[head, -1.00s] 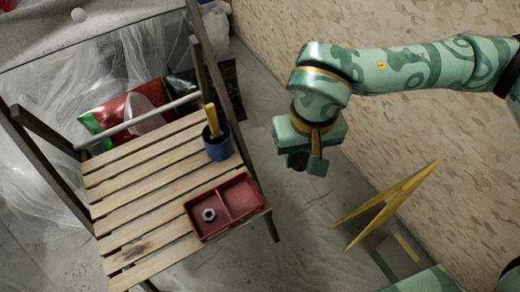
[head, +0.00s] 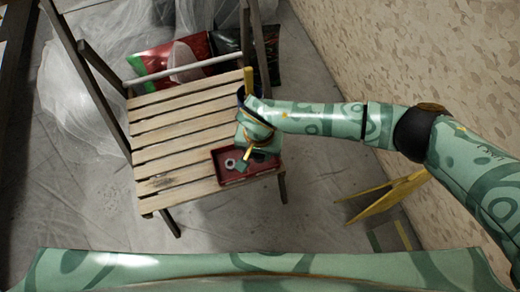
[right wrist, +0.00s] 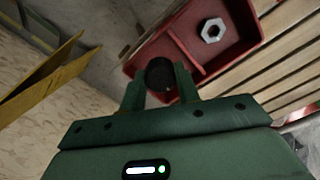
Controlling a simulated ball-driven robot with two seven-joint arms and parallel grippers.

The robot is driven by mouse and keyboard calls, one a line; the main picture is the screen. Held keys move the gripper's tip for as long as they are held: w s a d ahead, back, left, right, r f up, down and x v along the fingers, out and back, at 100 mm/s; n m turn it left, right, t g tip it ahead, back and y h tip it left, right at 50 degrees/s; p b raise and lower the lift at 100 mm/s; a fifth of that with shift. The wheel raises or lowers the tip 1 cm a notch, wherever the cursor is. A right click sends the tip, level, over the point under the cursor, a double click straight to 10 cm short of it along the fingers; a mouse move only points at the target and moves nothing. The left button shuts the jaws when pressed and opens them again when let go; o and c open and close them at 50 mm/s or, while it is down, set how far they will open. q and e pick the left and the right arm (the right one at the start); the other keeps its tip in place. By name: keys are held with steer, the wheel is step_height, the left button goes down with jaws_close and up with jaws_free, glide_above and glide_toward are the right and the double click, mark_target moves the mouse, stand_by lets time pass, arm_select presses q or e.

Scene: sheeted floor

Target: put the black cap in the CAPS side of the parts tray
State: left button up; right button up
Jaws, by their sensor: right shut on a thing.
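The red parts tray (head: 248,174) sits on the front right corner of a slatted wooden chair seat. In the right wrist view the tray (right wrist: 184,52) shows a divider and a grey hex nut (right wrist: 212,30) in one compartment. My right gripper (head: 254,152) is over the tray's other compartment in the head view and hides part of it. In the right wrist view its fingers (right wrist: 160,82) are shut on the black cap (right wrist: 160,72). The cap appears above that compartment; its exact height is unclear. No side label is readable. My left gripper is out of view.
A blue cup with a yellow handle (head: 249,78) stands on the seat just behind my right gripper, partly hidden. The chair's slats (head: 185,125) left of the tray are clear. A yellow folded stand (head: 390,193) is on the floor at right, near the wall.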

steer(key=w+f+b, duration=0.1)
steer(key=w+f, duration=0.1)
steer(key=shift+w+f, duration=0.1)
steer(key=shift+f, duration=0.25)
step_height(320, 180, down, 3)
steer(key=shift+w+d+r+b, duration=0.1)
steer(key=shift+w+b, duration=0.05)
steer(key=shift+b, duration=0.95)
steer(key=shift+w+f, duration=0.1)
steer(key=shift+f, duration=0.35)
steer(key=shift+r, duration=0.25)
steer(key=shift+f, duration=0.25)
steer(key=o, duration=0.7)
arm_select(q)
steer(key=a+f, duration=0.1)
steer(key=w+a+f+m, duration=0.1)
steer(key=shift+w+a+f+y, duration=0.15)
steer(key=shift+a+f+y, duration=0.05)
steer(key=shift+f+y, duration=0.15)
arm_select(e)
steer(key=shift+r, duration=0.15)
